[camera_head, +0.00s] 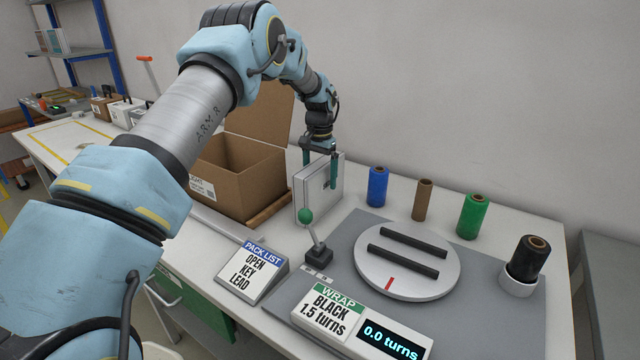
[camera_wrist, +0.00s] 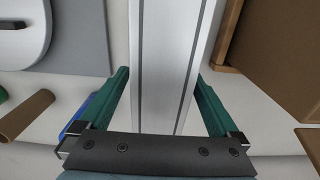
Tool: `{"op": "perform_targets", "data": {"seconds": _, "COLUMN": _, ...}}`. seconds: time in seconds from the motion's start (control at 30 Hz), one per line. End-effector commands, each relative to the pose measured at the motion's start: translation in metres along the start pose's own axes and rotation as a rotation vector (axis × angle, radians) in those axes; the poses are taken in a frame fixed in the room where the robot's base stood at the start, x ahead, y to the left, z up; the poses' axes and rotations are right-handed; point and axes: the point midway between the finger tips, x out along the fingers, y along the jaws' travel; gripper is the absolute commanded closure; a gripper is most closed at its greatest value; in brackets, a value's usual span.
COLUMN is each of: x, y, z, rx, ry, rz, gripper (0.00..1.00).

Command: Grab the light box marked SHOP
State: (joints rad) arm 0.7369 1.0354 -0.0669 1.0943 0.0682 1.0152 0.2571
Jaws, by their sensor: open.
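A thin white light box (camera_head: 308,196) stands upright on the table beside the cardboard carton in the head view. Its lettering cannot be read from here, so I cannot tell whether it says SHOP. My gripper (camera_head: 320,172) is over it, pointing down, with one teal finger on each side of its top part. In the wrist view the box's pale narrow edge (camera_wrist: 165,60) with dark lines runs between the open fingers (camera_wrist: 161,85).
The open carton (camera_head: 240,180) is left of the box. A green-knobbed lever (camera_head: 306,216) stands in front. A turntable (camera_head: 385,278) with two black bars is at right. Blue (camera_head: 377,187), brown (camera_head: 422,200) and green (camera_head: 472,216) rolls stand behind. The pack list (camera_head: 252,272) reads OPEN, KEY, LEAD.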

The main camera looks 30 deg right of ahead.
Motion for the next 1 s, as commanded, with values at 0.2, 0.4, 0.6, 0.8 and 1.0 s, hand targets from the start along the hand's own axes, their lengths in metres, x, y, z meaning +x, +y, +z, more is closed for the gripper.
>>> {"op": "perform_targets", "data": {"seconds": 0.2, "x": 0.0006, "y": 0.0000, "z": -0.0003, "rx": 0.000, "ry": 0.001, "rz": 0.000, "gripper": 0.05}}
{"op": "perform_targets", "data": {"seconds": 0.4, "x": 0.0003, "y": 0.0001, "z": -0.0004, "rx": 0.000, "ry": 0.001, "rz": 0.000, "gripper": 0.27}}
{"op": "perform_targets", "data": {"seconds": 0.6, "x": 0.0001, "y": 0.0001, "z": -0.0004, "rx": 0.000, "ry": 0.001, "rz": 0.000, "gripper": 0.50}}
{"op": "perform_targets", "data": {"seconds": 0.8, "x": -0.0001, "y": 0.0001, "z": -0.0005, "rx": 0.000, "ry": 0.002, "rz": 0.000, "gripper": 0.72}}
{"op": "perform_targets", "data": {"seconds": 1.0, "x": -0.0002, "y": 0.0000, "z": -0.0005, "rx": 0.000, "ry": 0.002, "rz": 0.000, "gripper": 0.95}}
